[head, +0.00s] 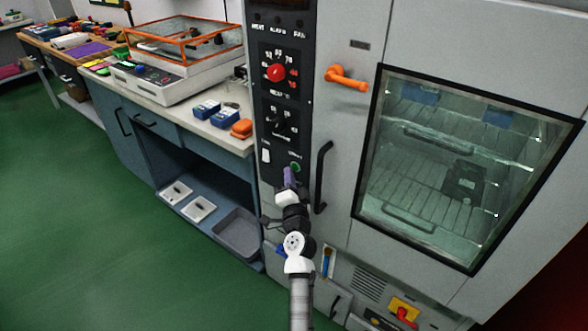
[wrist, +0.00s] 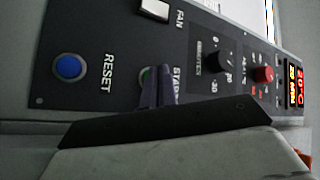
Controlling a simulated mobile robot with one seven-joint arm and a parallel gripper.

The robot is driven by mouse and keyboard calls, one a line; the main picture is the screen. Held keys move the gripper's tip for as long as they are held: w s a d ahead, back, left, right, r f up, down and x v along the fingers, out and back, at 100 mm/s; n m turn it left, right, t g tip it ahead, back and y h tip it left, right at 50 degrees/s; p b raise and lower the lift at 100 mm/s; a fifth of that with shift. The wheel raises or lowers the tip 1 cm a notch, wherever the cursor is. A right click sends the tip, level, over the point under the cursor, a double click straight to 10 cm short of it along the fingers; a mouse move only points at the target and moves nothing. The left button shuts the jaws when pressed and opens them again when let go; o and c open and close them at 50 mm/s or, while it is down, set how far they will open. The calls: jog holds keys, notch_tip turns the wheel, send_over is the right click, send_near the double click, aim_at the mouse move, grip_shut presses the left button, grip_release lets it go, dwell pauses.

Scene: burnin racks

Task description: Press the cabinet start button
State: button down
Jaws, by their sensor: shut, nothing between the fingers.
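The cabinet's black control panel (head: 288,45) stands left of its glass door. The green start button (head: 295,167) is low on this panel. In the wrist view only a sliver of the start button (wrist: 146,75) shows, beside the "START" label, with the rest hidden behind my gripper. My gripper (head: 288,177) is shut and empty, its purple fingers just below the button in the head view. In the wrist view the fingers (wrist: 160,88) overlap the button. I cannot tell whether they touch it.
A blue reset button (wrist: 70,67) and a white fan switch (wrist: 154,9) are near the start button. A red knob (head: 276,72) and a black knob (head: 280,123) are higher up. A black handle (head: 321,175) stands close right of my gripper. The green floor at left is clear.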

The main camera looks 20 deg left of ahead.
jog(key=shift+w+d+r, duration=0.1)
jog(key=shift+w+r, duration=0.05)
jog(key=shift+r, duration=0.05)
jog(key=shift+r, duration=0.1)
jog(key=shift+w+d+r+t+h+b, duration=0.3)
jog(key=shift+w+d+b, duration=0.1)
jog(key=shift+w+d, duration=0.1)
dwell(1.2)
jog(key=shift+s, duration=0.1)
dwell(0.3)
jog(key=shift+s+a+f+p, duration=0.2)
jog(key=shift+s+a+p, duration=0.25)
jog(key=shift+s, duration=0.3)
jog(key=shift+s+a+f+p, duration=0.15)
jog(key=shift+s+a+p, duration=0.1)
jog(key=shift+s+p, duration=0.45)
jog(key=shift+s+a+f+p, duration=0.2)
jog(key=shift+s+a+p, duration=0.2)
jog(key=shift+s, duration=0.45)
